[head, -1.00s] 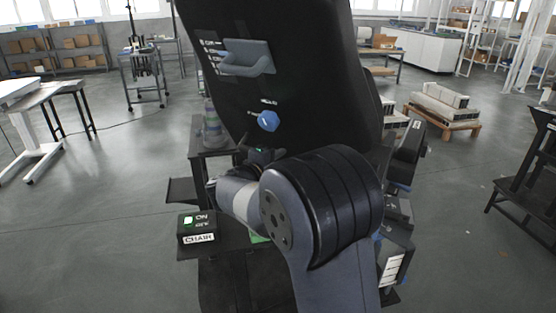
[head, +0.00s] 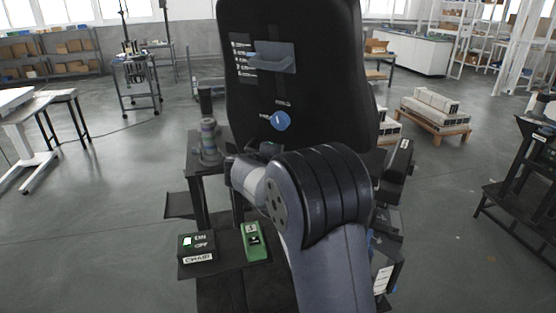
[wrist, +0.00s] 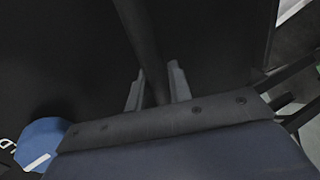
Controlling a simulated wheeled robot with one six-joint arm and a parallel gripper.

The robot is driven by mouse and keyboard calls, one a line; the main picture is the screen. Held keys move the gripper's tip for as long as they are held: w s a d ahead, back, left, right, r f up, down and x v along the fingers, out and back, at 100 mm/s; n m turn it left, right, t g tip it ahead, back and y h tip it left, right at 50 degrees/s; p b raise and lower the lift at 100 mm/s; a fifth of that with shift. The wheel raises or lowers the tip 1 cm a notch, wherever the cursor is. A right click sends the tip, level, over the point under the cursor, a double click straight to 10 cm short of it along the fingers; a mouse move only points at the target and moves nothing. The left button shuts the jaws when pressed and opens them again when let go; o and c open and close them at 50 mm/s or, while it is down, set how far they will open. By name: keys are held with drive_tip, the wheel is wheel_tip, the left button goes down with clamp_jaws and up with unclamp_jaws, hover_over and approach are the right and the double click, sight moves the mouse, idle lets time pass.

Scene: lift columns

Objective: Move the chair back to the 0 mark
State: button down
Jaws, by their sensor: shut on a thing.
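The black chair backrest (head: 300,85) stands in front of me, nearly upright in the head view. The blue knob also shows at the lower left of the wrist view (wrist: 42,142). In the wrist view my gripper (wrist: 157,90) has its two fingers on either side of a dark bar (wrist: 150,45) and is shut on it. In the head view my arm hides most of the gripper.
A black box (head: 197,250) labelled CHAIR has a lit light beside ON. A green device (head: 253,242) sits next to it. A striped cylinder (head: 208,140) stands on a dark stand at left. White blocks on a pallet (head: 435,110) lie at right.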

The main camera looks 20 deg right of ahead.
sight(291, 146)
drive_tip(key=shift+g+y, duration=0.5)
drive_tip(key=shift+w+d+r+p, duration=1.35)
drive_tip(key=shift+w+d+p, duration=0.15)
drive_tip(key=shift+p, duration=1.2)
drive_tip(key=shift+r, duration=0.1)
drive_tip(key=c, duration=1.3)
unclamp_jaws()
drive_tip(key=shift+w+d, duration=0.1)
drive_tip(key=shift+d, duration=0.05)
drive_tip(key=shift+c, duration=0.2)
drive_tip(key=shift+f, duration=0.2)
drive_tip(key=shift+s+a+r, duration=0.1)
drive_tip(key=shift+s+a, duration=0.1)
drive_tip(key=shift+a, duration=0.05)
drive_tip(key=b+v, duration=0.2)
drive_tip(key=v, duration=0.8)
drive_tip(key=shift+b, duration=0.35)
